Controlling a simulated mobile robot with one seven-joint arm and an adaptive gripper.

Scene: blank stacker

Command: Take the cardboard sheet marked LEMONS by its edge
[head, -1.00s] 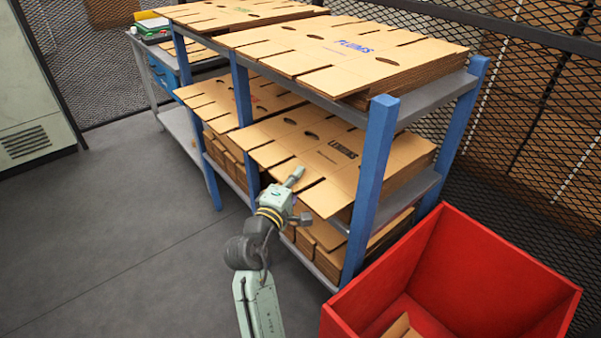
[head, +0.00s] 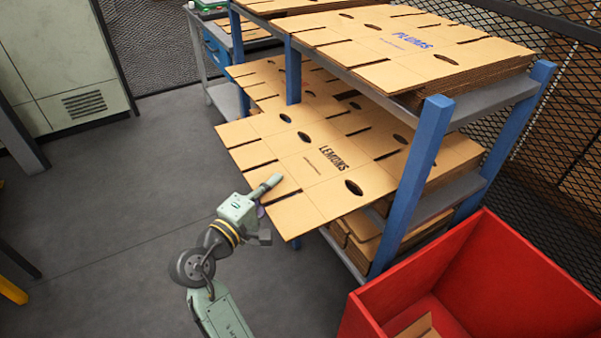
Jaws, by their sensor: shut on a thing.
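The cardboard sheet marked LEMONS (head: 312,178) sticks out from the middle shelf toward the front left, beyond the blue uprights. It is flat, slotted and has dark oval holes. My gripper (head: 268,210) is shut on its front edge, with one finger on top of the sheet and the lower finger partly hidden beneath it. The sheet's far part overlaps the stack of similar sheets (head: 452,158) still on the shelf.
The blue-post rack (head: 417,165) stands close on the right; its top shelf holds sheets marked PLUMS (head: 430,42). A red bin (head: 465,275) with cardboard inside stands at the lower right. Grey floor (head: 110,200) is open to the left. A pale cabinet (head: 60,60) stands at the back left.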

